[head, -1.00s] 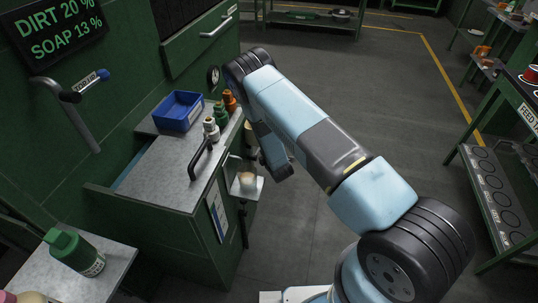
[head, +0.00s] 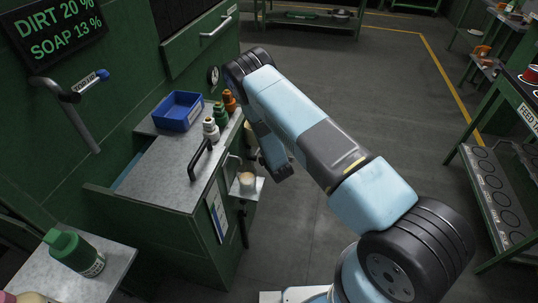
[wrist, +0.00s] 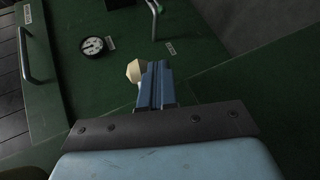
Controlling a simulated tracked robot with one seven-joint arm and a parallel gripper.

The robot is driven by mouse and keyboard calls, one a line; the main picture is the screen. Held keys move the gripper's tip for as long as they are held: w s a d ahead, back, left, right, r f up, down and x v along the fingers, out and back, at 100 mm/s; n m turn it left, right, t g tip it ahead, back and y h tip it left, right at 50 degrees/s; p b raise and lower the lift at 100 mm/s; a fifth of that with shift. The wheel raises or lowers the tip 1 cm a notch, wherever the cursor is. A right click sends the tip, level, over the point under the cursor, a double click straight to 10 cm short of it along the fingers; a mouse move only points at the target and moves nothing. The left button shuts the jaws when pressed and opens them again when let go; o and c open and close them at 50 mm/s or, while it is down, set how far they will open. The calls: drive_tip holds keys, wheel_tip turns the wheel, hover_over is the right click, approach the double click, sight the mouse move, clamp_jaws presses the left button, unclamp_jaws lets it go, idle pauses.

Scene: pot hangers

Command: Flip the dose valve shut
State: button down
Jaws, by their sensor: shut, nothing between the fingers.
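My gripper (wrist: 158,67) is shut and empty in the wrist view, its blue fingers side by side. A small cream knob-like piece (wrist: 134,70) shows just left of the fingertips; I cannot tell whether they touch. A thin spout (head: 236,160) sticks out from the green cabinet's side in the head view, above a pale cup (head: 247,180) on a small white shelf. I cannot tell for sure which part is the dose valve or how it is turned. My fingertips are not clear in the head view.
The green cabinet's grey top (head: 150,175) bears a blue bin (head: 178,111), several small bottles and a black handle (head: 200,159). The floor right of the cabinet is clear.

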drive_tip(key=s+d+f, duration=0.1)
drive_tip(key=s+d, duration=0.1)
drive_tip(key=s, duration=0.4)
drive_tip(key=s+d+f, duration=0.2)
drive_tip(key=s, duration=0.4)
drive_tip(key=shift+f, duration=0.3)
